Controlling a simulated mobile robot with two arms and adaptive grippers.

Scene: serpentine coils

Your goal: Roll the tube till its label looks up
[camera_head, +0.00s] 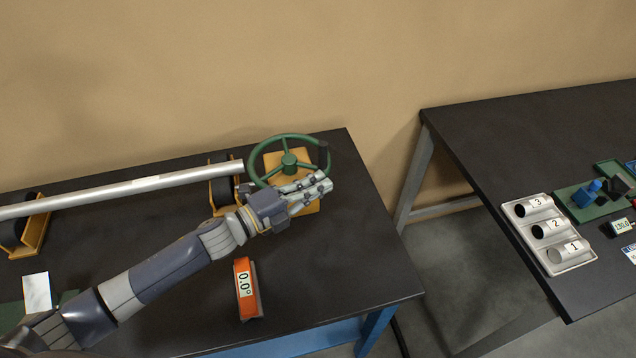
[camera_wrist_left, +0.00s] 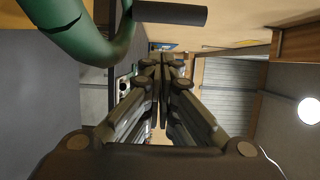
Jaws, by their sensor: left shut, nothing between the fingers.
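A long silver tube (camera_head: 90,193) lies across the left table on yellow roller stands (camera_head: 222,190). A small white label (camera_head: 147,182) shows on its upper side as seen from my head; its exact angle is too small to tell. A green handwheel (camera_head: 289,160) with a black knob (camera_head: 323,152) stands at the tube's right end. My left gripper (camera_head: 322,184) is shut and empty at the wheel's lower right, in front of its rim. In the left wrist view the fingers (camera_wrist_left: 163,75) are together, with the black knob (camera_wrist_left: 170,14) and green rim (camera_wrist_left: 85,38) above them. My right gripper is not in view.
An orange gauge (camera_head: 247,290) reading 0.0° stands in front of my arm. The right table holds a white tray (camera_head: 580,262) with numbered cylinders and a green board (camera_head: 572,197). A floor gap separates the tables.

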